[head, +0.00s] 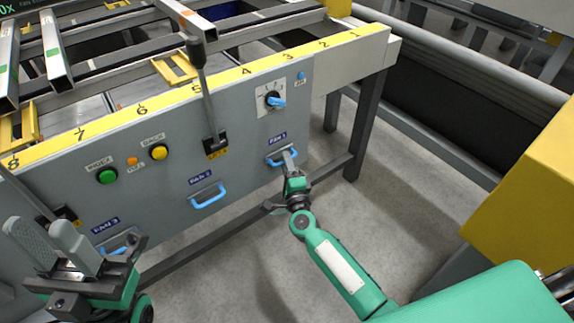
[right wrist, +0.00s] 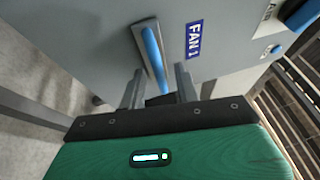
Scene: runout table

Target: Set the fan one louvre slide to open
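The fan one louvre slide has a blue handle (head: 274,161) under the FAN 1 label on the grey panel. In the right wrist view the blue handle (right wrist: 152,48) stands on a grey backing plate beside the FAN 1 label (right wrist: 194,39). My right gripper (head: 289,158) is at this handle and covers part of it in the head view. In the right wrist view its fingers (right wrist: 160,72) are apart, with the handle's near end between them; no clear grip shows. My left gripper (head: 40,226) is at the lower left, fingers apart and empty, away from fan one.
The FAN 2 blue handle (head: 208,196) and a partly hidden FAN 3 handle (head: 115,250) are further left. A black lever (head: 207,100), a blue rotary knob (head: 277,101), a green button (head: 107,176) and a yellow button (head: 159,152) sit on the panel. A table leg (head: 364,125) stands right of fan one.

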